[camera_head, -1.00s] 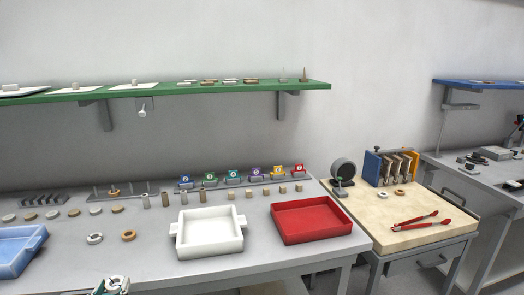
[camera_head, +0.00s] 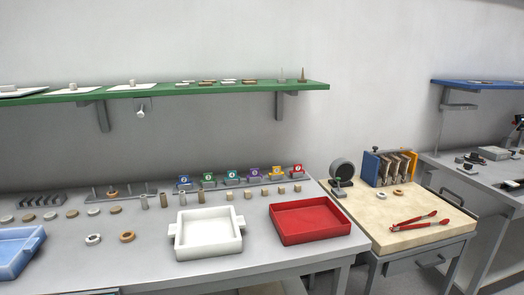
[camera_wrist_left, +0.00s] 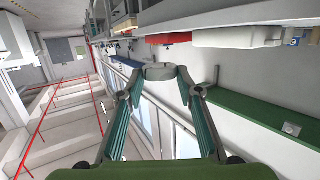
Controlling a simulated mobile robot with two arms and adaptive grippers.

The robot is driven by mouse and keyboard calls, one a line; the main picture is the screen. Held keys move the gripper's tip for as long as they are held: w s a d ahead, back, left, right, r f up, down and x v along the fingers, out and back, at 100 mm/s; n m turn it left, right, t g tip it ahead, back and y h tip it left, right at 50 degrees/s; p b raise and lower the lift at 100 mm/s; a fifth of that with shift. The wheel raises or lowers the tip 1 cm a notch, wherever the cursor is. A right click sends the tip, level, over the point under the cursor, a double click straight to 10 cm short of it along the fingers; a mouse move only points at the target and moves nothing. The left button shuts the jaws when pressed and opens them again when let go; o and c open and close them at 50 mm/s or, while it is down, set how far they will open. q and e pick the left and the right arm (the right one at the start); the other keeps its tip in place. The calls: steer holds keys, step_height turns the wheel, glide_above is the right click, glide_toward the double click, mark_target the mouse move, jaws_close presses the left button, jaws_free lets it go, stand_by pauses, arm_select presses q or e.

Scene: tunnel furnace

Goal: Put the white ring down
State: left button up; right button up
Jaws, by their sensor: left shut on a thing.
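In the left wrist view a pale grey-white round piece, the white ring (camera_wrist_left: 160,71), is between the fingertips of my left gripper (camera_wrist_left: 160,80). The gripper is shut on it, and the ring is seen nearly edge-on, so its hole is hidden. The ring is held clear of any surface in that view. My left gripper is out of the head view. In the head view another white ring (camera_head: 93,239) lies on the grey table (camera_head: 140,268), left of a copper-coloured ring (camera_head: 127,236). My right gripper is in no view.
A white tray (camera_head: 208,252) and a red tray (camera_head: 310,236) stand on the table, with a blue tray (camera_head: 18,262) at left. Small discs, blocks and numbered cards line the back. A green shelf (camera_head: 220,88) hangs above. The table's front left is fairly clear.

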arm_select(q)
steer(key=s+d+r+m+g+h, duration=0.2)
steer(key=s+r, duration=0.1)
steer(key=s, duration=0.1)
steer(key=w+a+f+n+t+y, duration=0.65)
steer(key=w+a+n+y, duration=0.25)
steer(key=w+a+y, duration=0.25)
steer(key=w+a+r+n+g+y, duration=0.2)
steer(key=a+r+n+g+y, duration=0.1)
steer(key=a+r+n+y, duration=0.6)
step_height(320, 180, up, 2)
steer(key=shift+w+a+r+y, duration=0.15)
steer(key=shift+w+a+y, duration=0.1)
steer(key=shift+a+y, duration=0.75)
steer(key=shift+a, duration=0.15)
